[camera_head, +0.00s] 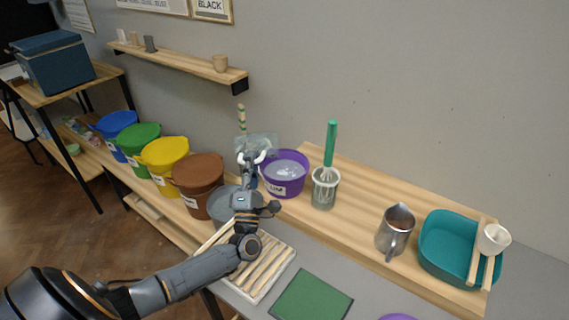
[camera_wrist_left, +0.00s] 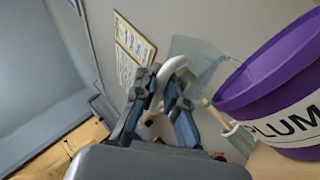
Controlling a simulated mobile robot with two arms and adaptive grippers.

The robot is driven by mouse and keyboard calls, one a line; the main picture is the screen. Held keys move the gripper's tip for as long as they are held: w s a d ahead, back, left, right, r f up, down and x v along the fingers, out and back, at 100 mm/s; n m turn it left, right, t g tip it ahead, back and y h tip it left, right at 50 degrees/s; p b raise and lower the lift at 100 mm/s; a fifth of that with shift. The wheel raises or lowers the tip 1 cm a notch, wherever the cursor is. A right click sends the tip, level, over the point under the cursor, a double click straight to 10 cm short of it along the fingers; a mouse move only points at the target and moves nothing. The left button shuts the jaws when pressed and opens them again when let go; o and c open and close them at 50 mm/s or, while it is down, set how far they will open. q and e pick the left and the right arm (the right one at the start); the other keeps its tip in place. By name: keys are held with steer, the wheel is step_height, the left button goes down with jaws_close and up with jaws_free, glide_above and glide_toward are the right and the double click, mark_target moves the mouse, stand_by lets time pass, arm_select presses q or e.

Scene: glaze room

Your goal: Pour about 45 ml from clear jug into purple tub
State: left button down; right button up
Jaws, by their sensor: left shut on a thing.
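The purple tub (camera_head: 285,188) stands on the wooden board against the wall, with a pale grey-white surface inside. In the left wrist view the tub (camera_wrist_left: 262,85) is at the right and its label reads PLUM. My left gripper (camera_head: 251,160) is at the tub's left rim, shut on the white handle of the clear jug (camera_head: 262,143). The jug is see-through and held above the tub's back left side. In the left wrist view the gripper (camera_wrist_left: 160,92) grips the handle, and the jug (camera_wrist_left: 198,52) lies beyond it. Its liquid level and exact tilt are unclear.
Brown (camera_head: 198,172), yellow (camera_head: 162,155), green (camera_head: 139,138) and blue (camera_head: 115,122) tubs stand left. A whisk container (camera_head: 325,190), metal pitcher (camera_head: 394,235) and teal basin (camera_head: 450,235) stand right. A slatted rack (camera_head: 262,275) and green mat (camera_head: 312,297) lie in front.

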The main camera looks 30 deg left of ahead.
arm_select(q)
steer(key=shift+w+d+r+m+h+p, duration=0.1)
steer(key=shift+d+m+h+p, duration=0.05)
steer(key=shift+d+m+h, duration=0.15)
steer(key=shift+w+d+r+m+h+p, duration=0.1)
steer(key=shift+d+m+p, duration=0.05)
steer(key=shift+m, duration=0.25)
stand_by(0.7)
steer(key=shift+s+a+f+n+b, duration=0.15)
steer(key=shift+a+f+n+b, duration=0.1)
steer(key=shift+n+b, duration=0.1)
steer(key=n, duration=0.1)
steer(key=n+y, duration=0.1)
steer(key=a+n+g+y, duration=0.1)
steer(key=shift+s+a+r, duration=0.1)
steer(key=shift+s+r, duration=0.15)
steer(key=shift+r, duration=0.1)
steer(key=shift+a+n+g+y+p, duration=0.15)
steer(key=shift+n+g+y+p, duration=0.4)
steer(key=shift+n, duration=0.4)
steer(key=shift+r+n+g+p, duration=0.45)
steer(key=shift+n+g, duration=0.3)
steer(key=shift+n, duration=0.35)
steer(key=shift+a+n+g, duration=0.15)
steer(key=shift+n+g, duration=0.25)
steer(key=shift+n, duration=0.2)
steer(key=shift+f, duration=0.1)
